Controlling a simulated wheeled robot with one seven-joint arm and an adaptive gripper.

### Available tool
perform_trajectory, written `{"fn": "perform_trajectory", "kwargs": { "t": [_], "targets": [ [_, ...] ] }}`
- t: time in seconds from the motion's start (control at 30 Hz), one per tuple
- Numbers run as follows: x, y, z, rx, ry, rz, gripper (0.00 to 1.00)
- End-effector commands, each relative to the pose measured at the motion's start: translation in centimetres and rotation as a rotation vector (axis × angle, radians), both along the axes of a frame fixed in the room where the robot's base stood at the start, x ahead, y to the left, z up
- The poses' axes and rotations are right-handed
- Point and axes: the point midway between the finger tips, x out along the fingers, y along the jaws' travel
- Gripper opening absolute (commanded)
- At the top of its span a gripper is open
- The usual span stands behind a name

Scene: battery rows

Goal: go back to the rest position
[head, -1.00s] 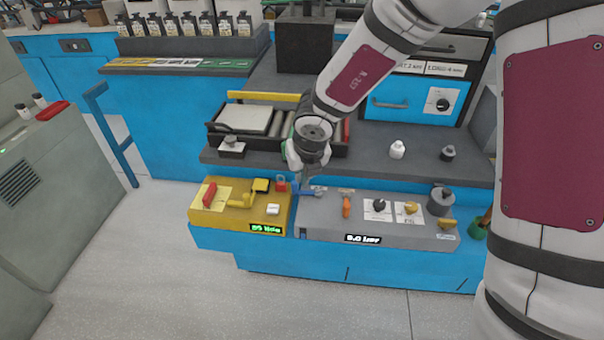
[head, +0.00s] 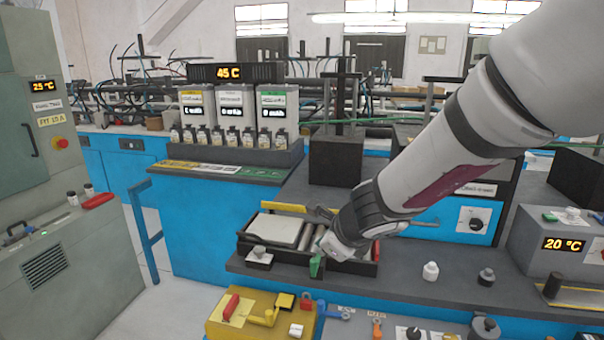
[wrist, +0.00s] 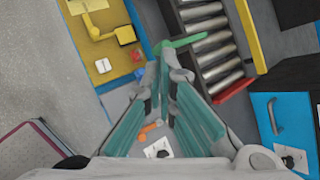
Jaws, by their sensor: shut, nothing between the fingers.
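My gripper (wrist: 159,74) shows in the wrist view with its two teal-padded fingers drawn together at the tips and nothing between them. In the head view my gripper (head: 326,248) is at the end of the raised arm, over the front of the roller tray (head: 262,252); its fingertips are hard to make out there. A green piece (wrist: 183,41) lies just beyond the fingertips in the wrist view, by the rollers. I cannot tell whether the fingers touch it.
The yellow panel (head: 243,328) and a grey panel with knobs are at the front. A white bottle (head: 430,271) and a dark knobbed piece (head: 486,277) stand on the bench to the right. Bottles (head: 232,136) line the rack behind. Floor is clear at left.

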Motion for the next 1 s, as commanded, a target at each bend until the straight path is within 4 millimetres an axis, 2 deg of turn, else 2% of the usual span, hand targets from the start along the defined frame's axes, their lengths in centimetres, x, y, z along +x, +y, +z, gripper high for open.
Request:
{"fn": "perform_trajectory", "kwargs": {
  "t": [0.03, 0.1, 0.2, 0.33, 0.47, 0.6, 0.7, 0.83, 1.0],
  "targets": [
    [-1.0, 0.3, 2.2, -0.063, -0.062, 0.119, 0.0],
    [-2.7, 0.6, 4.4, -0.16, -0.133, 0.297, 0.0],
    [-5.9, 0.7, 6.9, -0.313, -0.215, 0.542, 0.0],
    [-10.9, -0.2, 8.7, -0.522, -0.279, 0.846, 0.0],
    [-16.4, -2.3, 9.4, -0.734, -0.295, 1.132, 0.0],
    [-22.4, -6.1, 9.2, -0.949, -0.254, 1.413, 0.0],
    [-26.0, -9.0, 8.9, -1.072, -0.196, 1.577, 0.0],
    [-29.3, -12.1, 8.5, -1.174, -0.118, 1.722, 0.0],
    [-31.1, -14.0, 8.2, -1.225, -0.066, 1.799, 0.0]
  ]
}}
